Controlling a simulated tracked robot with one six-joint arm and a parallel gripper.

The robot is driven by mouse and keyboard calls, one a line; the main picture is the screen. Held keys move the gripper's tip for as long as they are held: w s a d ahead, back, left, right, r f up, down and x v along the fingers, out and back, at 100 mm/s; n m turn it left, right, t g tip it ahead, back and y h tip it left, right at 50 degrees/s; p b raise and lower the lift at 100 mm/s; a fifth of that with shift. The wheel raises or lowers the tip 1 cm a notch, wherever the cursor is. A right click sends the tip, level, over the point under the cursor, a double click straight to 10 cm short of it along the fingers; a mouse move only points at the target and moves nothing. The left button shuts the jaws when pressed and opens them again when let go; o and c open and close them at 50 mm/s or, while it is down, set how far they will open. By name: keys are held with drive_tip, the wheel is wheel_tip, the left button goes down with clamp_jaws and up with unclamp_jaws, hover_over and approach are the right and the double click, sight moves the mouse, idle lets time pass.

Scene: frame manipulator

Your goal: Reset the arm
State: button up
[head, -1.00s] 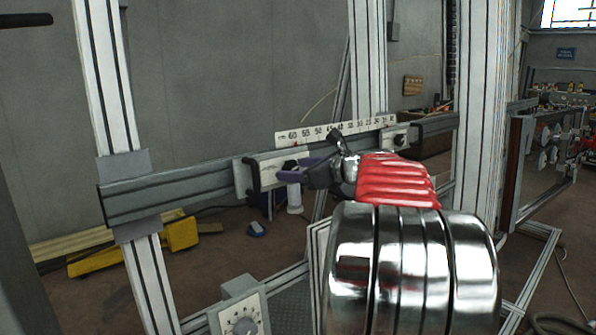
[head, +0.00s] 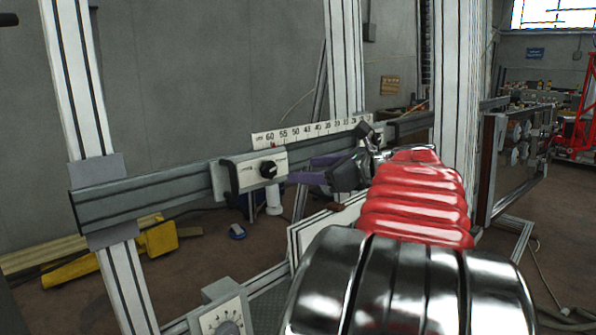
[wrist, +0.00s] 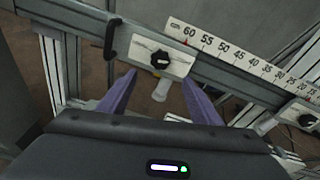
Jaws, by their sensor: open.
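My gripper (head: 308,170) is open and empty, its purple fingers pointing left just right of the slider. In the wrist view my gripper (wrist: 159,75) has its fingers spread on both sides below the black knob (wrist: 160,59). The slider (head: 240,177) is a pale plate with a black knob on the grey horizontal rail (head: 140,195). Clear space shows between fingers and knob in the head view. My red and chrome arm reaches in from the lower right.
A numbered scale (head: 310,130) runs above the rail, with a small red mark near 60. White uprights (head: 343,60) frame the rail. A dial box (head: 222,318) stands low in front. A yellow object (head: 100,258) lies on the floor at left.

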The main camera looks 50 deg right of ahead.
drive_tip(key=shift+s+r, duration=0.1)
drive_tip(key=shift+s, duration=0.4)
drive_tip(key=w+a+f+n+g+y, duration=0.2)
drive_tip(key=a+f+n, duration=0.3)
drive_tip(key=a, duration=0.4)
drive_tip(key=w+a+f+n+g+y, duration=0.1)
drive_tip(key=a+f+n+g, duration=0.25)
drive_tip(key=a, duration=0.65)
drive_tip(key=w+a+f+n+g+y, duration=0.1)
drive_tip(key=w+a+f+n+y, duration=0.1)
drive_tip(key=a+f+n, duration=0.55)
drive_tip(key=s+a+f+n+g+h, duration=0.1)
drive_tip(key=s+a+f+n+h, duration=0.1)
drive_tip(key=s+a+f+n, duration=0.2)
drive_tip(key=s+a+f+n+g+h, duration=0.2)
drive_tip(key=s+a+f+n, duration=0.2)
drive_tip(key=s+a+n, duration=0.5)
drive_tip(key=shift+s+a+f+n, duration=0.15)
drive_tip(key=shift+a+f+n, duration=0.1)
drive_tip(key=shift+a+n, duration=2.05)
drive_tip(key=shift+d+n, duration=0.4)
drive_tip(key=shift+c, duration=0.4)
